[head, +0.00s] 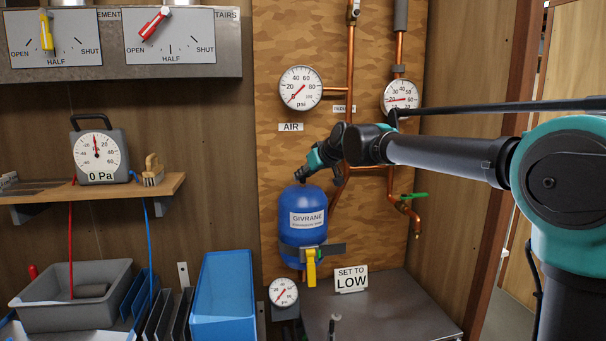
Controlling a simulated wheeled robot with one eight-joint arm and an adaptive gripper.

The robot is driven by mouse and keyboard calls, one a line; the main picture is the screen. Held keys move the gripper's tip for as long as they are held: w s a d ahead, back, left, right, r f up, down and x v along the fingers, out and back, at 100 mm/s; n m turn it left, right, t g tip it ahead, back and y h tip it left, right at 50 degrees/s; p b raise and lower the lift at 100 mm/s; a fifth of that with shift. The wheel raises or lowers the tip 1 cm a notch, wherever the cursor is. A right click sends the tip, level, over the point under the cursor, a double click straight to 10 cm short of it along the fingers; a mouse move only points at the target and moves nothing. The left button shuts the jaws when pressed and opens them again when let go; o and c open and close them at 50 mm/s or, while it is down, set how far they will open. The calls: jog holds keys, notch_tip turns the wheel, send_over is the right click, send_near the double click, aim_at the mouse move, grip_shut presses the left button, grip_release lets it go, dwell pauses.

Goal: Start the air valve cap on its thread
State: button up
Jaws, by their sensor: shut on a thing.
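My gripper (301,177) is at the top of the blue tank (303,236) labelled GIVRANE, coming in from the upper right. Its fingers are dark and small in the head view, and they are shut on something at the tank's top. The air valve cap is too small to make out, and it is hidden at the fingertips. The valve thread is also hidden there, so I cannot tell whether the cap touches it or sits straight.
Copper pipes and gauges, including the AIR gauge (301,88), are close behind my arm. A green-handled tap (412,196) is at the right. A yellow-handled valve (311,268) is below the tank. A SET TO LOW sign (351,280) stands on the grey surface (385,312).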

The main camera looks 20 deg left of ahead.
jog(key=shift+f, duration=0.15)
jog(key=o, duration=0.8)
jog(key=v, duration=1.2)
jog(key=shift+d, duration=0.1)
